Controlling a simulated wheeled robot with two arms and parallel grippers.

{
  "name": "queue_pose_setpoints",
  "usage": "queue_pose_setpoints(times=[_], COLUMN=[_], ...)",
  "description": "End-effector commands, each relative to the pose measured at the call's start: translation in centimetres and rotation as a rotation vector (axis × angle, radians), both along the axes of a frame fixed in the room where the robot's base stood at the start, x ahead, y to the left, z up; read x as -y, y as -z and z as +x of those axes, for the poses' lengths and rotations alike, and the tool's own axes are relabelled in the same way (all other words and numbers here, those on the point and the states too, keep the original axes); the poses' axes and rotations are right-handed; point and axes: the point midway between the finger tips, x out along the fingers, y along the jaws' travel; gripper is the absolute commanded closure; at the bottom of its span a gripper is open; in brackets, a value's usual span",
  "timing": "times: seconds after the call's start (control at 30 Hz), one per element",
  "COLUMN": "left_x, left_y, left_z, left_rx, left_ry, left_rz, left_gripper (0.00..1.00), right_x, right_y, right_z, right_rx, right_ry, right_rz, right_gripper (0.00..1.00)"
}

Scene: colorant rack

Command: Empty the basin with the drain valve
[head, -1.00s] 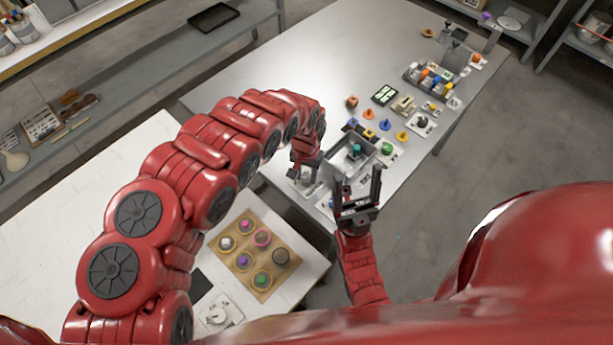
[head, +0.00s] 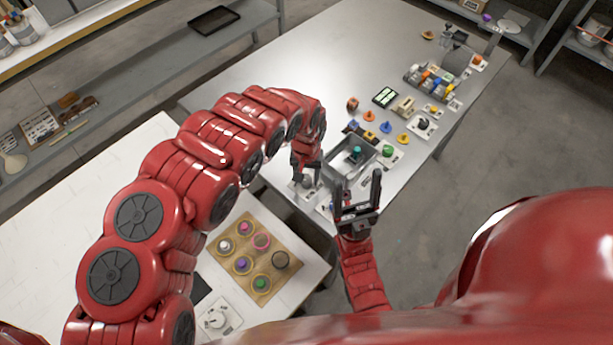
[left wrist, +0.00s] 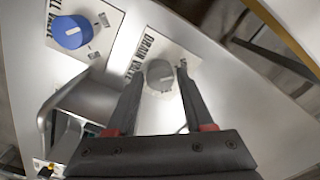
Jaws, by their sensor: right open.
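The drain valve is a round grey knob (left wrist: 160,75) on a white plate labelled "Drain Valve" in the left wrist view. My left gripper (left wrist: 161,69) is open, with its fingertips on either side of the knob and gaps visible. In the head view my left gripper (head: 306,180) is over the table beside the basin (head: 333,172). The grey metal basin has a teal item (head: 355,154) at it; whether it holds liquid is unclear. Part of the basin shows in the left wrist view (left wrist: 92,98). My right gripper (head: 357,203) is open and empty, in front of the basin.
A blue fill valve knob (left wrist: 70,32) is beside the drain valve. Several coloured knobs and a small display (head: 385,96) stand beyond the basin. A brown board (head: 272,284) with several pots lies on the near white table. The far left of the grey table is clear.

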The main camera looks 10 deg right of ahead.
Motion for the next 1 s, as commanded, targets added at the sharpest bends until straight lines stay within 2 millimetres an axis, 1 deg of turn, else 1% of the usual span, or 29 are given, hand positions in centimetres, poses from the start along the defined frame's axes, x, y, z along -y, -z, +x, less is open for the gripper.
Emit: queue_pose_setpoints(times=[0.03, 0.07, 0.1, 0.37, 0.47, 0.53, 0.67, 0.8, 0.83, 0.87, 1.0], left_x=[0.0, 0.0, 0.0, 0.0, 0.0, 0.0, 0.0, 0.0, -0.1, -0.1, -0.2], left_y=[0.0, 0.0, 0.0, 0.0, -0.4, -1.0, -2.8, -6.3, -7.9, -8.8, -12.0], left_z=[0.0, 0.0, 0.0, 0.0, 0.1, 0.2, 0.2, 0.3, 0.3, 0.3, 0.2], left_rx=[0.000, 0.000, 0.000, 0.000, 0.001, 0.003, 0.006, 0.008, 0.007, 0.005, 0.001], left_ry=[0.000, 0.001, 0.001, 0.002, 0.003, 0.003, 0.002, 0.002, 0.000, 0.000, 0.000], left_rz=[0.000, 0.000, 0.000, 0.000, 0.001, 0.000, 0.001, 0.000, -0.002, -0.001, 0.001], left_gripper=[0.37, 0.31, 0.28, 0.28, 0.28, 0.28, 0.28, 0.28, 0.28, 0.28, 0.28], right_x=[0.0, 0.0, 0.0, 0.0, 0.0, 0.0, 0.0, 0.0, 0.0, 0.0, 0.0], right_y=[0.0, 0.0, 0.0, 0.0, 0.1, 0.2, 0.5, 0.2, -1.3, -2.3, -5.3], right_z=[0.0, 0.0, 0.0, 0.0, 0.0, 0.0, 0.0, 0.0, 0.0, 0.0, 0.0], right_rx=[0.000, 0.000, 0.000, 0.000, 0.000, 0.000, 0.000, 0.000, -0.001, 0.000, 0.000], right_ry=[0.000, 0.000, 0.000, 0.000, 0.000, 0.000, 0.000, 0.000, 0.000, 0.000, 0.000], right_rz=[0.000, 0.000, 0.000, 0.000, 0.000, 0.000, 0.000, 0.000, 0.000, 0.000, 0.000], right_gripper=[0.28, 0.28, 0.28, 0.28, 0.28, 0.28, 0.28, 0.28, 0.28, 0.28, 0.28])
